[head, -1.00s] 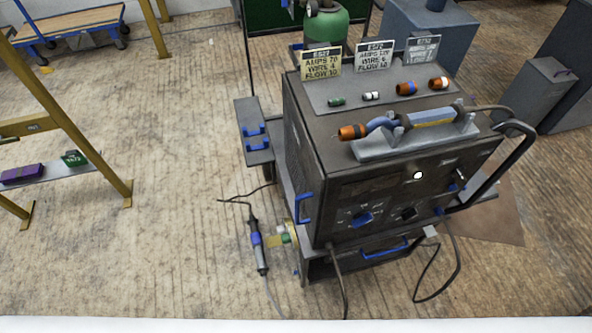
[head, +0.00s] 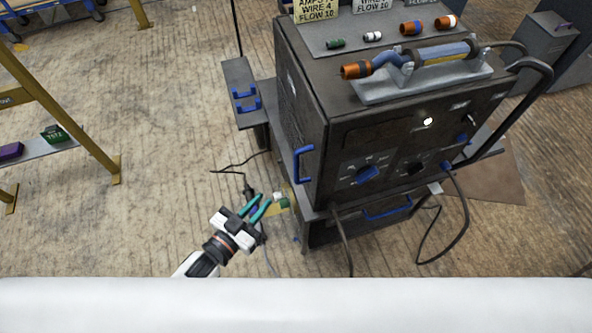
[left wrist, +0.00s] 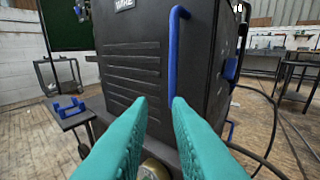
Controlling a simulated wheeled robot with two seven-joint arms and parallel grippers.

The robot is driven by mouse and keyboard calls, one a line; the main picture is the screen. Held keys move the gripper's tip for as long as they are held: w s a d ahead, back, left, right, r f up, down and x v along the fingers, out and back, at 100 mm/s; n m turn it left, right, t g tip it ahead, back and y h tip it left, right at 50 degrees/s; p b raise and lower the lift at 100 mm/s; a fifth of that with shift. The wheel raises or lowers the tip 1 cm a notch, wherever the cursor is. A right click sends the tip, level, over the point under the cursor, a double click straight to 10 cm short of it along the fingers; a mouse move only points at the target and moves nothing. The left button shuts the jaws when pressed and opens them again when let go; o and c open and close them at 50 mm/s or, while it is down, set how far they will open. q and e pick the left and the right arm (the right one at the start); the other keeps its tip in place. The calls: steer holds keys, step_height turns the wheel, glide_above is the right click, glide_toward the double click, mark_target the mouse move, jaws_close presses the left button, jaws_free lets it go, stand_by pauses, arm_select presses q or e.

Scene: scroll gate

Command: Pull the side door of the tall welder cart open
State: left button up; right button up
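The tall dark welder cart (head: 345,110) stands right of centre in the head view. Its left side carries a blue upright handle (head: 303,164) near the front corner. In the left wrist view, the side door (left wrist: 132,60) has louvre slots, and the blue handle (left wrist: 174,50) stands upright ahead. My left gripper (head: 262,203) has teal fingers spread apart and empty, low and left of the handle in the head view. In the left wrist view, its fingertips (left wrist: 160,102) show apart below the handle, not touching it. My right gripper is not in view.
A side shelf with blue brackets (head: 245,97) juts out left of the cart. A cable and torch (head: 248,188) lie near my left gripper. A yellow frame (head: 60,115) stands at far left.

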mark_target(295, 168)
arm_select(q)
steer(key=shift+m+h, duration=0.3)
steer(key=shift+h, duration=0.3)
steer(key=w+d+r, duration=0.1)
steer(key=w+d, duration=0.2)
steer(key=w+d+r, duration=0.1)
steer(key=w+d, duration=0.2)
steer(key=w+d+r, duration=0.1)
steer(key=w+d, duration=0.2)
steer(key=shift+r+p, duration=0.15)
steer(key=shift+p, duration=0.15)
jaws_close()
